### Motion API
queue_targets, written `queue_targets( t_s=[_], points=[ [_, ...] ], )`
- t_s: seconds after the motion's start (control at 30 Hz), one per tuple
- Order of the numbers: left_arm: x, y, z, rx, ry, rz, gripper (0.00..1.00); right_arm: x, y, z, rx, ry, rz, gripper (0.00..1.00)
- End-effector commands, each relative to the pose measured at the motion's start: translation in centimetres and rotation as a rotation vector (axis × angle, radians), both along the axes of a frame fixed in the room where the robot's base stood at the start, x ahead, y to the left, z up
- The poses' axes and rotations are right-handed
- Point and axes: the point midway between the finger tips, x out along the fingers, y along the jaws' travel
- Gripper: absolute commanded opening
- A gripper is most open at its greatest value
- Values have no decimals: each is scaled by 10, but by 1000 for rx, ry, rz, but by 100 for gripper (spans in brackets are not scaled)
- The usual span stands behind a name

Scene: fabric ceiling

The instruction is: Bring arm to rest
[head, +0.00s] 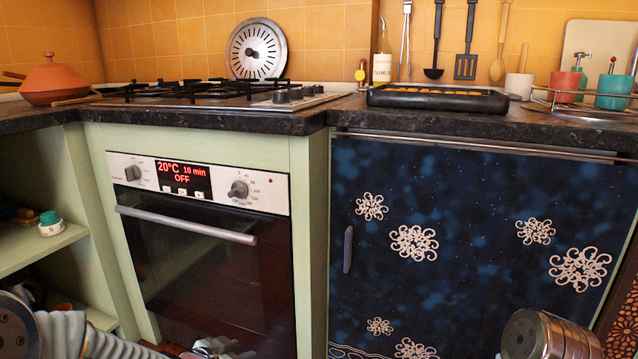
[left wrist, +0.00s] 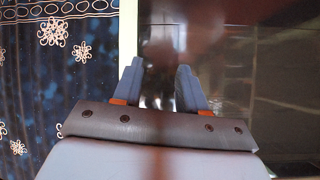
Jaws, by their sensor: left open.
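My left arm (head: 62,335) comes in at the lower left of the head view. My left gripper (head: 215,347) shows only in part at the bottom edge, low in front of the oven. In the left wrist view my left gripper (left wrist: 160,88) has its two fingers apart, with no held thing visible between them. A blurred dark shape crosses the top of that view. A link of my right arm (head: 548,336) shows at the lower right of the head view; the right gripper is out of view.
The oven (head: 215,265) is shut, its display reading OFF. Right of it is a dark blue front with white swirls (head: 415,240). The dark worktop (head: 440,123) carries a black baking tray (head: 437,101), hob (head: 200,92) and orange tagine (head: 55,82). Open shelves (head: 45,245) stand at left.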

Motion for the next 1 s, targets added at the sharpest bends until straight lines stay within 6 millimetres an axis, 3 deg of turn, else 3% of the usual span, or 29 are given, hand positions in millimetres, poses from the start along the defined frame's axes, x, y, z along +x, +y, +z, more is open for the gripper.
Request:
queue_targets(
  t_s=[0.03, 0.1, 0.2, 0.3, 0.5, 0.6, 0.8, 1.0],
  points=[
    [-20, -9, -44, -54, 129, 42, 42, 0, 0, 0, 0, 0, 0, 0],
    [-50, -19, -95, -123, 296, 114, 42, 0, 0, 0, 0, 0, 0, 0],
    [-97, -33, -152, -197, 512, 219, 42, 0, 0, 0, 0, 0, 0, 0],
    [-146, -44, -194, -247, 702, 320, 42, 0, 0, 0, 0, 0, 0, 0],
    [-245, -64, -247, -296, 1036, 515, 42, 0, 0, 0, 0, 0, 0, 0],
    [-243, -65, -203, -297, 1028, 516, 42, -1, 1, 43, 0, 0, 3, 0],
    [-244, -67, -148, -294, 1027, 507, 42, -2, 4, 97, 2, 1, 9, 0],
    [-244, -69, -116, -292, 1027, 501, 42, -4, 6, 130, 3, 2, 14, 0]
  ],
)
